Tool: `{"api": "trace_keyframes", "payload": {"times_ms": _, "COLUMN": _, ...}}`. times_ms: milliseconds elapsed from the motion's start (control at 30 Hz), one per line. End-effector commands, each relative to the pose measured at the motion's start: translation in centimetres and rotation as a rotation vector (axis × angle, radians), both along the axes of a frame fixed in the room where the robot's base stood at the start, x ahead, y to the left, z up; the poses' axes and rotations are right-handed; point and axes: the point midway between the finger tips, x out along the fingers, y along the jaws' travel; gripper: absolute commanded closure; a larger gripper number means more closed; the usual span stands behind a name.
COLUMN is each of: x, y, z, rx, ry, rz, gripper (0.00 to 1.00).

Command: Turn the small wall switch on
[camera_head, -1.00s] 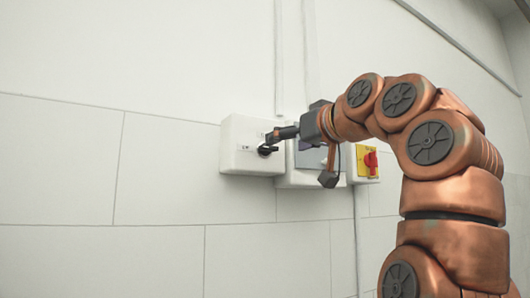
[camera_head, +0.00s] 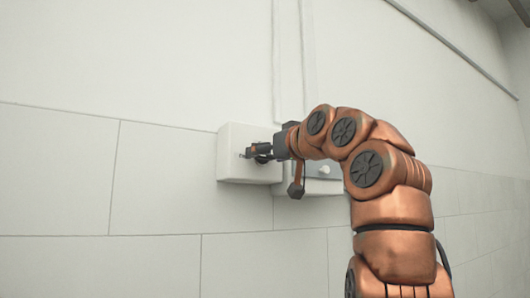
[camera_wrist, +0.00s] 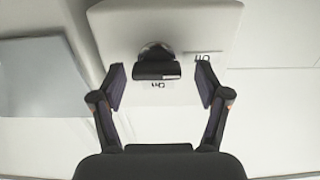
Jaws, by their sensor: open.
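The small wall switch (camera_wrist: 157,68) is a dark knob with a bar handle on a white box (camera_wrist: 200,25) in the wrist view. A label reading "On" (camera_wrist: 157,85) is just below the bar, and one reading "Off" (camera_wrist: 203,57) is to its right. My gripper (camera_wrist: 161,80) is open, with one finger on each side of the knob and a visible gap on both sides. In the head view my gripper (camera_head: 258,151) is at the front of the white box (camera_head: 232,165) and mostly hides the knob.
A second box with a grey panel and a pale round knob (camera_head: 323,170) is on the wall just right of the white box, partly behind my arm. Its grey panel (camera_wrist: 38,75) shows at left in the wrist view. The tiled wall (camera_head: 60,180) left of the boxes is bare.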

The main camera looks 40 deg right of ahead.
Motion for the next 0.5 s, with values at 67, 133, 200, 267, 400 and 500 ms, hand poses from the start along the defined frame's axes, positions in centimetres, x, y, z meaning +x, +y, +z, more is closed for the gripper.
{"api": "trace_keyframes", "payload": {"times_ms": 67, "x": 0.05, "y": -0.1, "z": -0.05, "rx": -0.001, "ry": -0.001, "rz": -0.001, "gripper": 0.25}}
{"api": "trace_keyframes", "payload": {"times_ms": 133, "x": 0.02, "y": -0.1, "z": -0.06, "rx": 0.0, "ry": -0.001, "rz": -0.001, "gripper": 0.25}}
{"api": "trace_keyframes", "payload": {"times_ms": 200, "x": 0.0, "y": -0.13, "z": 0.03, "rx": 0.0, "ry": -0.004, "rz": -0.001, "gripper": 0.31}}
{"api": "trace_keyframes", "payload": {"times_ms": 267, "x": 0.01, "y": -0.14, "z": -0.07, "rx": 0.001, "ry": 0.0, "rz": -0.001, "gripper": 0.38}}
{"api": "trace_keyframes", "payload": {"times_ms": 400, "x": 0.0, "y": -0.16, "z": -0.06, "rx": 0.001, "ry": 0.0, "rz": -0.001, "gripper": 0.52}}
{"api": "trace_keyframes", "payload": {"times_ms": 500, "x": -0.01, "y": -0.17, "z": -0.03, "rx": 0.001, "ry": -0.002, "rz": 0.0, "gripper": 0.62}}
